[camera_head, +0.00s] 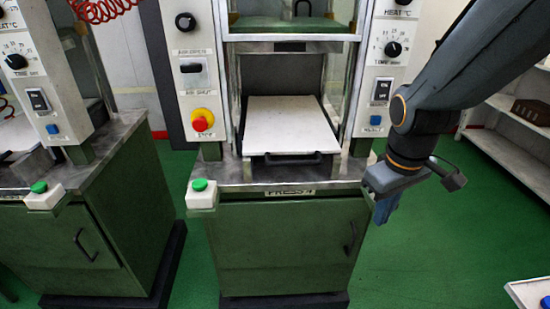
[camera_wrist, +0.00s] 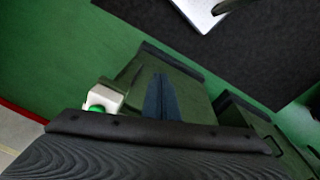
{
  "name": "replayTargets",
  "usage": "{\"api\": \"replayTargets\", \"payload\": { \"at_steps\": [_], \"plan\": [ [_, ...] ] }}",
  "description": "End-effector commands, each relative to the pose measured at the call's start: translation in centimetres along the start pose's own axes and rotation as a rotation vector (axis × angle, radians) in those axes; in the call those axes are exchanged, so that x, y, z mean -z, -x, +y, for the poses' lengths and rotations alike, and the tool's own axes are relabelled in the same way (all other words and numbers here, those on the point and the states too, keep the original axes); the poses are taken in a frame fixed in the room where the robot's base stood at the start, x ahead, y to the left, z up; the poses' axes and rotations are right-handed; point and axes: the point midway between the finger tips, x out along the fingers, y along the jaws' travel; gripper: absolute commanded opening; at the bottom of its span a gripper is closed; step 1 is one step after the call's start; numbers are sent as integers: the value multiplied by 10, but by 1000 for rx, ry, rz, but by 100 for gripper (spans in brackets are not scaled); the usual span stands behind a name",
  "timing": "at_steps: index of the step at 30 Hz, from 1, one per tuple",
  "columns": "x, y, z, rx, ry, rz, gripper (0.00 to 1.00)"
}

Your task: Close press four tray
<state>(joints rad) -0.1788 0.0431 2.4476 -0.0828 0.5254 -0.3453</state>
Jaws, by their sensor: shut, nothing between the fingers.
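Press four (camera_head: 290,193), a green cabinet with its name label on the front edge, stands in the middle of the head view. Its white-topped tray (camera_head: 293,125) lies flat between the metal posts, with its front end toward me. A dark handle (camera_head: 292,160) is on the tray's front face. My gripper (camera_head: 381,213) is shut and empty, pointing down to the right of the press front, lower than the tray and apart from the handle. In the wrist view the closed blue-grey fingers (camera_wrist: 158,96) show, and the tray handle cannot be made out.
A white box with a green button (camera_head: 200,190) juts from the press's left front corner. A red stop knob (camera_head: 202,121) is on its left panel. A second press (camera_head: 62,215) stands at left. Shelves (camera_head: 515,140) stand at right. Green floor (camera_head: 430,250) is clear at right.

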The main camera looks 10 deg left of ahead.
Motion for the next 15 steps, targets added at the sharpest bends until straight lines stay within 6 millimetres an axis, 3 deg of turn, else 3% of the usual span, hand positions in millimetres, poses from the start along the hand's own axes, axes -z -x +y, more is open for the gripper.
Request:
{"api": "replayTargets", "payload": {
  "at_steps": [1,6,12,15],
  "plan": [
    [24,3,-13,-12,183,5,0],
    [89,27,-61,-68,844,-7,0],
    [150,65,-132,-167,1573,-47,0],
    [169,85,-167,-219,1866,-77,0]
  ]
}}
